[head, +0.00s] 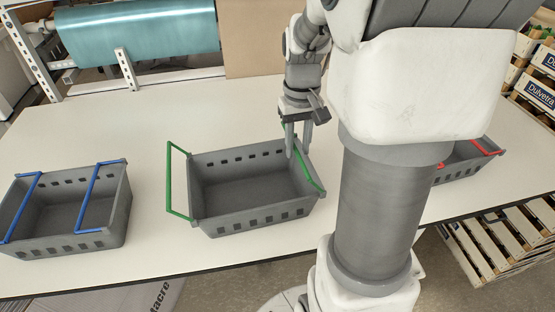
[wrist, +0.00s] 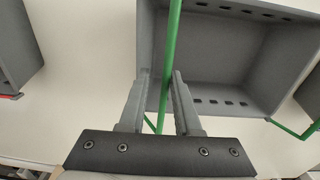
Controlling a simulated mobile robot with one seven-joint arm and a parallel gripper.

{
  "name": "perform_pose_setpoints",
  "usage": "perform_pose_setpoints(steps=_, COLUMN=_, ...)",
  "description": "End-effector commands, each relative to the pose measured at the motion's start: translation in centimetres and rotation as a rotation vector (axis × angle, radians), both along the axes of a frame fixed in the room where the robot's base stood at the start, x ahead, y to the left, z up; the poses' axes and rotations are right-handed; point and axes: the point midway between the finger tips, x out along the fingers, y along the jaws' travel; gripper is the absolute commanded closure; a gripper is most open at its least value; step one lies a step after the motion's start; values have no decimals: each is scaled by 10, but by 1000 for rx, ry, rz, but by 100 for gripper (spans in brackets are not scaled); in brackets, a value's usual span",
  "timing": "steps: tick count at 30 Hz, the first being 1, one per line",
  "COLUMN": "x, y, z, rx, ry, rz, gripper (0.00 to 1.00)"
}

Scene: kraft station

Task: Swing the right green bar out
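The grey crate with green bars (head: 250,222) stands in the middle of the table. My gripper (head: 290,150) points down at the right bar. In the wrist view my gripper (wrist: 159,80) is open, with one finger on each side of the right green bar (wrist: 171,45). A gap shows beside the bar, so the fingers do not look closed on it. The left bar (wrist: 291,131) shows at lower right there.
A grey crate with blue bars (head: 100,240) stands at the left, both bars across its top. A crate with red bars (head: 465,170) is at the right, partly hidden behind my arm. The white table (head: 110,125) is clear between the crates.

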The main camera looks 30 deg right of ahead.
Motion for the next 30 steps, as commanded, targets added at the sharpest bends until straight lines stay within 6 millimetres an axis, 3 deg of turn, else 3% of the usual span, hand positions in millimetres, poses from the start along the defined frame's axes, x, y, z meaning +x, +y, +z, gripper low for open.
perform_pose_setpoints(steps=30, x=-6, y=-27, z=6, rx=0, ry=1, rz=-2, gripper=70)
